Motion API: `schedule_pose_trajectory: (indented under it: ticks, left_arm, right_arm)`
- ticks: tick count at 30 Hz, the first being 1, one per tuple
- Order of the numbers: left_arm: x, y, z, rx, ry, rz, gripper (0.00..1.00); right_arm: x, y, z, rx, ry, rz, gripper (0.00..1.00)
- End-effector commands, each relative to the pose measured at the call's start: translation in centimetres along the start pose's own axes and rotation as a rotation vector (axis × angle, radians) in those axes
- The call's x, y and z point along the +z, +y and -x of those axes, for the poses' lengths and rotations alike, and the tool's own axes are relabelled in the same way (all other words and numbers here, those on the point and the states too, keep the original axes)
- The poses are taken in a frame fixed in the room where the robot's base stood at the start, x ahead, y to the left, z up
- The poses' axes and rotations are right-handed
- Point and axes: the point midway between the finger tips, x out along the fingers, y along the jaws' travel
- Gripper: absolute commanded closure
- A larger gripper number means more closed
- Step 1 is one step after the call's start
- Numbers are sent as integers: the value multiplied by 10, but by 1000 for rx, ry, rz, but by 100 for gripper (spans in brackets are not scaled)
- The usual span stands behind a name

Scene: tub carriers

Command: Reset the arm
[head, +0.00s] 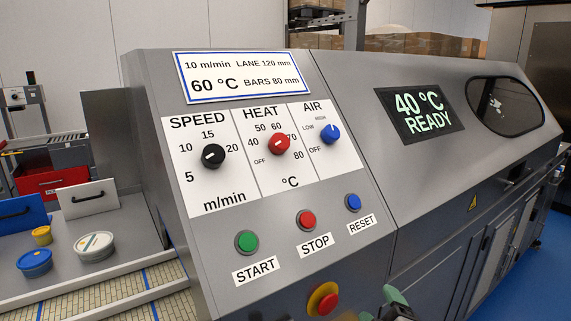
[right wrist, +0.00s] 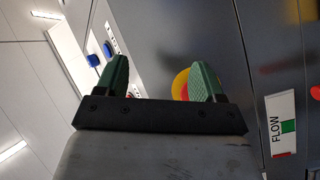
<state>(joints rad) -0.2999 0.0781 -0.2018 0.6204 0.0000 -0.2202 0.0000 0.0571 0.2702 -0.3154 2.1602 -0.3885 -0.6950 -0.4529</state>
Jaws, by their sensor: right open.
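My right gripper (head: 385,303) is at the bottom edge of the head view, partly cut off, in front of the grey machine's lower panel. In the right wrist view its two green fingers (right wrist: 162,80) are spread apart with nothing between them. A red mushroom button on a yellow ring (head: 323,299) is left of the gripper in the head view. In the right wrist view the yellow ring (right wrist: 180,84) shows partly behind one finger. Whether they touch cannot be told. My left gripper is not in view.
The sloped control panel (head: 222,248) has black (head: 213,156), red (head: 279,144) and blue (head: 331,134) knobs above START, STOP and RESET buttons. A display (head: 413,112) reads 40 °C READY. Tubs (head: 95,247) stand on a tray at left. Blue floor (head: 535,270) is clear at right.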

Motion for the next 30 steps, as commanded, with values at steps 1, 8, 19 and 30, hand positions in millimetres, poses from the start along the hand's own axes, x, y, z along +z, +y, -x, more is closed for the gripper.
schedule_pose_trajectory:
  ticks: [1,8,19,30]
  left_arm:
    - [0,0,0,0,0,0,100]
    - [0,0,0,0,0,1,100]
    - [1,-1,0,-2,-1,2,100]
    - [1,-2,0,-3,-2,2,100]
  right_arm:
    - [22,-26,22,-99,-108,-117,31]
    - [85,-106,125,-427,-558,-515,31]
    - [108,-153,253,-691,-1030,-792,31]
    - [148,-228,243,-731,-1095,-795,31]
